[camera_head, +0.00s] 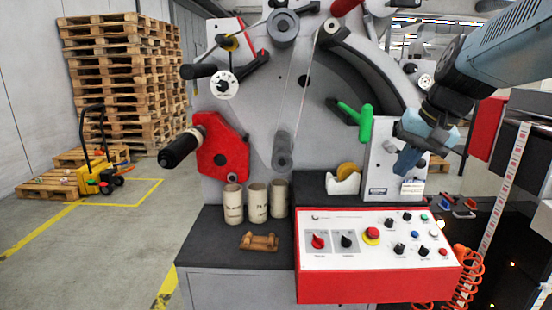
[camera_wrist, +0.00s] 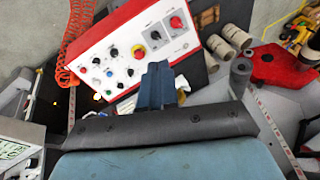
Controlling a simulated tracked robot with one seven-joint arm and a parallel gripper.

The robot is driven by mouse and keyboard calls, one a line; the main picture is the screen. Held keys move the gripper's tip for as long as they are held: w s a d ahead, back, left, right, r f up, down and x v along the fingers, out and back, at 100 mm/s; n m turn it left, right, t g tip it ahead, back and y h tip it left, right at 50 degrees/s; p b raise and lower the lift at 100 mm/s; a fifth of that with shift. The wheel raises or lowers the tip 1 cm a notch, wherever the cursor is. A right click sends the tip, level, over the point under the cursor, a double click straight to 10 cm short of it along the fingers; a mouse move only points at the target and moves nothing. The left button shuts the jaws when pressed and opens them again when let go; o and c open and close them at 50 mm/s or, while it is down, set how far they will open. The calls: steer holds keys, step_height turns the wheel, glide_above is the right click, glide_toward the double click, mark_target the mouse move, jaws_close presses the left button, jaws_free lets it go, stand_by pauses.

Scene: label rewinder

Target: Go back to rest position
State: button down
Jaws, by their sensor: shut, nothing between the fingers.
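My gripper (camera_head: 407,160) hangs from the arm at the right of the head view, fingers pointing down and to the left. It is in front of the grey box with the tape dispenser, above the control panel (camera_head: 372,280). In the wrist view my blue fingers (camera_wrist: 157,84) are together with nothing between them. The panel (camera_wrist: 100,42) lies beyond them there, seen tilted. The gripper appears apart from the panel and the machine (camera_head: 262,120).
Three cardboard cores (camera_head: 257,203) and a wooden piece (camera_head: 259,242) sit on the dark ledge. A green handle (camera_head: 366,122) is close left of my gripper. An orange coiled cable (camera_head: 468,280) hangs right of the panel. Pallets (camera_head: 125,75) and a pallet truck (camera_head: 100,170) stand left; floor there is partly open.

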steer(key=s+a+f+n+t+h, duration=0.1)
steer(key=s+f, duration=0.4)
steer(key=s, duration=0.5)
steer(key=shift+s+a+n+t+h, duration=0.15)
steer(key=shift+a+n+t+h, duration=0.15)
steer(key=shift+a+n+h, duration=0.7)
steer(key=shift+d, duration=0.25)
